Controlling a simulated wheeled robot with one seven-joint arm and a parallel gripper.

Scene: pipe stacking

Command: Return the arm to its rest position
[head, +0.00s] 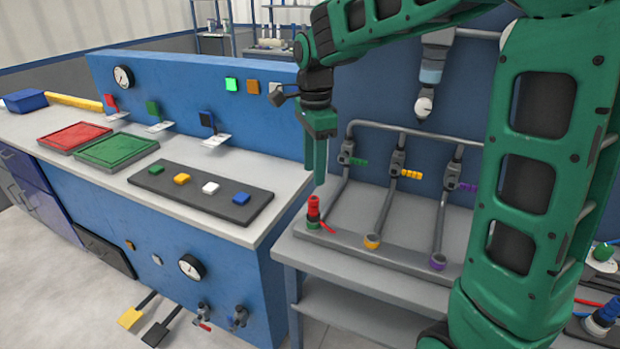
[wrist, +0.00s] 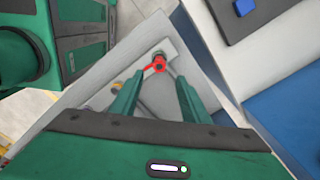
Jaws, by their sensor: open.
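My green arm reaches over the lower grey table at the right of the head view. My gripper (head: 318,180) points down, open and empty, just above a red pipe piece (head: 313,208). That piece stands upright on the green-ringed socket (head: 312,224) at the table's front left. In the wrist view the two fingers of my gripper (wrist: 155,92) are spread apart, and the red piece (wrist: 159,64) shows beyond them, apart from both.
A yellow socket (head: 372,241) and a purple socket (head: 437,262) stand on the same table. Grey pipes with valves rise behind. The blue panel (head: 270,110) and a white counter (head: 270,215) with a dark button board (head: 200,193) lie to the left.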

